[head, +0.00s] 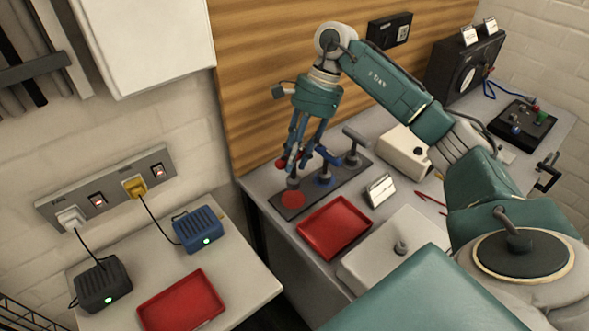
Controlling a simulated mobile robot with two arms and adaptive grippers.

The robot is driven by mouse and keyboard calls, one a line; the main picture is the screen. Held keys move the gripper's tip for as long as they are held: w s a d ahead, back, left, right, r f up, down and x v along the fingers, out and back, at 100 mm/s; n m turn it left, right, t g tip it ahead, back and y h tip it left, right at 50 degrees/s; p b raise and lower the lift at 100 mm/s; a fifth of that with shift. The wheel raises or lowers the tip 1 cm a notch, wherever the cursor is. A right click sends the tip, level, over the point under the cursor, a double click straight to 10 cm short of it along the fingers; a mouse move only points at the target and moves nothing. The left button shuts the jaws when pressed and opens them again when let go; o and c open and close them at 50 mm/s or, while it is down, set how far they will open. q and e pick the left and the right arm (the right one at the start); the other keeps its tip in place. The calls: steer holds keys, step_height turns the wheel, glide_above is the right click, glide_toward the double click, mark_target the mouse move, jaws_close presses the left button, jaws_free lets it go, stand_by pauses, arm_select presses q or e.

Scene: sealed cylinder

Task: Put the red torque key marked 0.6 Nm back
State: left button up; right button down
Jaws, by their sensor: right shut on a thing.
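The dark key stand (320,187) lies on the grey bench top and has a red round mark (292,199) at its near left end. My right gripper (292,163) points down over that end and is shut on the red torque key (281,164). Only a bit of the red handle shows beside the fingers. A grey stem shows under the fingers, right at the red mark; I cannot tell whether it is seated. A blue key (326,156) and a dark grey key (353,138) stand upright farther along the stand. The 0.6 Nm marking is not readable. My left gripper is not in view.
A red tray (334,227) lies in front of the stand, with a small white card (380,190) beside it. A grey lidded box (375,262) and a cream device (404,153) are to the right. A lower side table holds another red tray (181,303).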

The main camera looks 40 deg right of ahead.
mark_target(295, 180)
steer(key=shift+f, duration=0.7)
steer(key=shift+s+f, duration=0.1)
steer(key=shift+f, duration=0.2)
step_height(295, 180, down, 3)
steer(key=shift+f+p, duration=0.1)
steer(key=shift+p, duration=0.55)
steer(key=shift+f, duration=0.2)
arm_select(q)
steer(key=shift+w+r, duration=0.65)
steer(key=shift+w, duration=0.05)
arm_select(e)
steer(key=c, duration=1.4)
jaws_free()
